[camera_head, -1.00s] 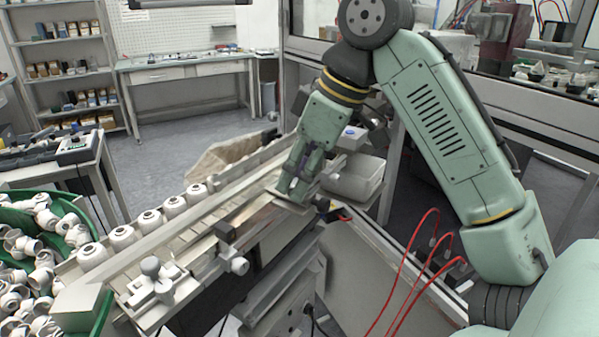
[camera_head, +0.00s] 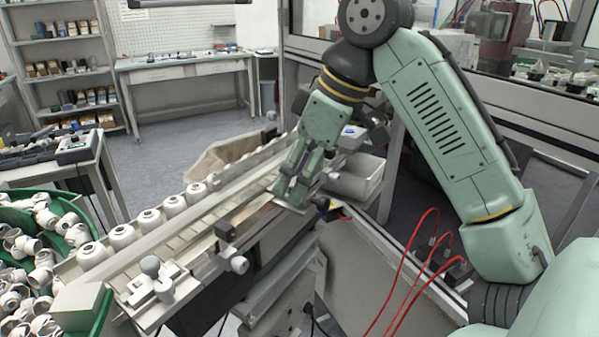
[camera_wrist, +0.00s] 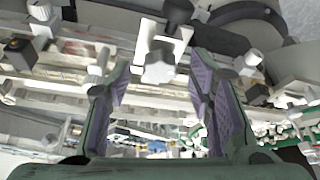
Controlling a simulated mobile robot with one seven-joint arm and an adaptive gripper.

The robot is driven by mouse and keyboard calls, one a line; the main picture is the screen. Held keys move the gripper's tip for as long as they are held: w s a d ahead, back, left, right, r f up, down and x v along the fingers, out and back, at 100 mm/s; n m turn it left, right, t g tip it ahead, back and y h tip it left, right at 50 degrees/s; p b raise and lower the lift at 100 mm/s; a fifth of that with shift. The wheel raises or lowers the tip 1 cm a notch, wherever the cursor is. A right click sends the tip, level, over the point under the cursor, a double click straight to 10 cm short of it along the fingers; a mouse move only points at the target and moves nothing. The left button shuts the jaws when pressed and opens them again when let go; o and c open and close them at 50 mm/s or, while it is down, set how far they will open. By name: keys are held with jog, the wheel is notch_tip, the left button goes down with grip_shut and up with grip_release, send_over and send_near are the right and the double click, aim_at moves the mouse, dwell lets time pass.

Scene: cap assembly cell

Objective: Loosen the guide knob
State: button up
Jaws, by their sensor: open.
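My gripper (camera_head: 287,196) points down over the far half of the guide rail (camera_head: 205,212). In the wrist view my gripper (camera_wrist: 160,100) is open, its purple-lined fingers apart and nothing gripped. A pale lobed knob (camera_wrist: 158,68) on a white bracket (camera_wrist: 146,38) shows beyond the fingertips, roughly between them. In the head view my gripper hides that spot. I cannot tell which is the guide knob.
A row of white caps (camera_head: 122,237) lines the conveyor's left side. A green bowl of loose caps (camera_head: 101,312) stands at the lower left. Red hoses (camera_head: 412,262) rise at the right, and a grey bin (camera_head: 356,180) stands behind my gripper.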

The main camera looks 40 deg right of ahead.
jog(key=v, duration=0.7)
jog(key=shift+r, duration=0.25)
